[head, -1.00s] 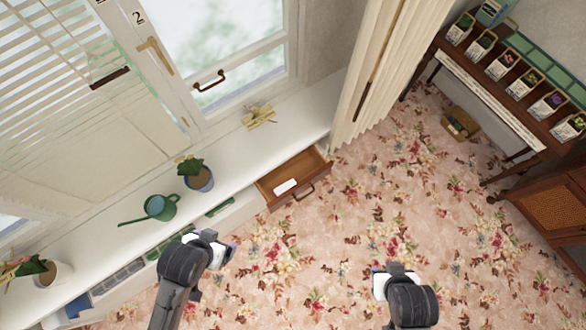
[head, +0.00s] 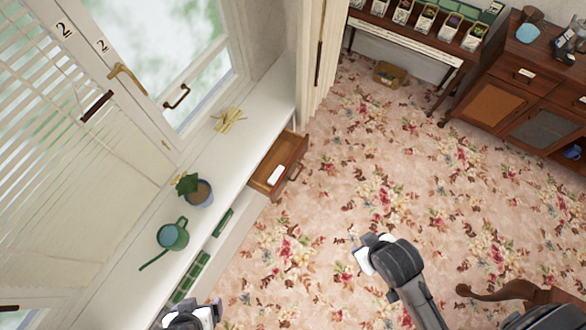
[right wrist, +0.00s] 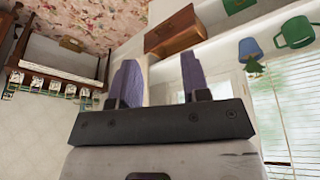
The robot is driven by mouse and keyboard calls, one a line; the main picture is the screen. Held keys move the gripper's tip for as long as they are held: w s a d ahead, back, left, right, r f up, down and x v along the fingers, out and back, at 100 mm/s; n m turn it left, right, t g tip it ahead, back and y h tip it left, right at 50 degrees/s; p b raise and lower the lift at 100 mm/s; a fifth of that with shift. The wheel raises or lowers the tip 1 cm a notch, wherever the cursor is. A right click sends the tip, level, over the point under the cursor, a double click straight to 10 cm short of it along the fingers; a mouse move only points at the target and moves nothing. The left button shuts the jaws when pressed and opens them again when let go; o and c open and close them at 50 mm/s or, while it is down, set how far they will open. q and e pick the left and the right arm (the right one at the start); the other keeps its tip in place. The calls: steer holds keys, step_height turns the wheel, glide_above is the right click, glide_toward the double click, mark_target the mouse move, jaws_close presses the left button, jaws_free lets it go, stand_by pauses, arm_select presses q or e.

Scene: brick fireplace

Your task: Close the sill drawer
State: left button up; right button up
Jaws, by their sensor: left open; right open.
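The sill drawer (head: 262,179) is a wooden box standing open below the far end of the white window sill (head: 250,115), with a dark handle (head: 297,171) on its front and a small white item (head: 272,175) inside. In the right wrist view the drawer (right wrist: 172,34) shows upside down, beyond the fingertips. My left gripper (head: 192,314) is at the bottom edge, beside the sill and well short of the drawer; it is partly cut off. My right gripper (head: 366,254) is over the carpet, right of and nearer than the drawer. Its fingers (right wrist: 158,80) are apart and empty.
Curtains (head: 318,60) hang beyond the drawer. A cabinet (head: 515,85) is at the far right. The flowered carpet (head: 370,165) is open floor.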

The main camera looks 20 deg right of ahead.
steer(key=shift+s+a, duration=0.15)
steer(key=shift+a, duration=0.1)
